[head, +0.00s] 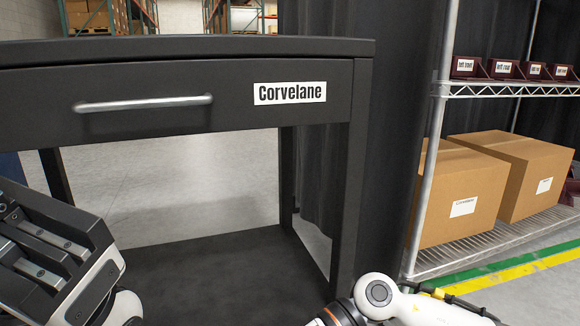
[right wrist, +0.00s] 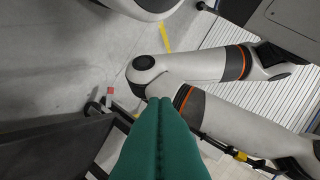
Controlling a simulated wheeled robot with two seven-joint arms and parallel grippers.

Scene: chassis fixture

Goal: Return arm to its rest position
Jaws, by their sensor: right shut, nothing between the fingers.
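My right gripper (right wrist: 160,104) shows in the right wrist view, its two green fingers pressed together with nothing between them. It hangs in free space, with a dark table edge to its left and my own white and grey arm links beyond its tips. In the head view, only a white joint of my right arm shows at the bottom right; the right gripper is out of that view. My left gripper (head: 45,240) is partly in the head view at the lower left, a dark body with metal bars. Its fingertips are not clear.
A black table (head: 180,50) with a closed drawer (head: 200,125) and a "Corvelane" label stands in front. A wire shelf (head: 480,250) at right holds cardboard boxes (head: 463,192) and small labelled dark bins (head: 503,68). A dark curtain hangs behind.

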